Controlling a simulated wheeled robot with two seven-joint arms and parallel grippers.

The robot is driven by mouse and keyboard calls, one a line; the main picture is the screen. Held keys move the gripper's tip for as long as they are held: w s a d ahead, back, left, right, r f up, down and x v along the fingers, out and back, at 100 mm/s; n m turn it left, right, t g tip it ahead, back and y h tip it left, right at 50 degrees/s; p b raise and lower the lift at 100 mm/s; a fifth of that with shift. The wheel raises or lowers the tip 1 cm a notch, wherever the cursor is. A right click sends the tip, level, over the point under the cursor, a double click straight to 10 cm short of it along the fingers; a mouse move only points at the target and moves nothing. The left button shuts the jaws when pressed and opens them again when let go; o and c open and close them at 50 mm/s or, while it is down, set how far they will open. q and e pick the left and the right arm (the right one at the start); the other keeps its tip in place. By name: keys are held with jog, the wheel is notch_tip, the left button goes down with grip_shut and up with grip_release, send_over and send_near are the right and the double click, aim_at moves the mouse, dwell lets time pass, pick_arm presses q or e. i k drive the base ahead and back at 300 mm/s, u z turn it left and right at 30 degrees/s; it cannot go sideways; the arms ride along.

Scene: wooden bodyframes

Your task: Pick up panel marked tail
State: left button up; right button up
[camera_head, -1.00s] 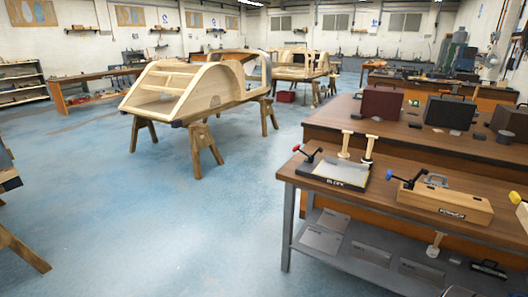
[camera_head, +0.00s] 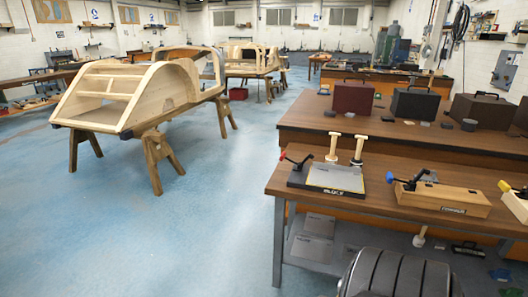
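Flat grey panels lie on the lower shelf of the near workbench, in the head view. One panel (camera_head: 319,223) lies toward the back of the shelf. Another panel (camera_head: 312,248) lies in front of it near the shelf's left end. They carry small marks too blurred to read, so I cannot tell which is marked tail. A dark ribbed rounded shape at the bottom right, which may be part of my arm, covers part of the shelf. Neither of my grippers shows.
The near workbench (camera_head: 385,208) holds a black block tool (camera_head: 333,178), a wooden clamp box (camera_head: 442,198) and two upright mallets. A longer bench (camera_head: 310,122) with dark cases stands behind. Wooden bodyframes (camera_head: 140,90) rest on trestles at left. The blue floor between is clear.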

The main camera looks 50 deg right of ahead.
aim_at(328, 175)
jog(key=z, duration=0.25)
jog(key=i, duration=0.85)
jog(key=z, duration=1.3)
jog(key=i, duration=0.7)
jog(key=z, duration=0.8)
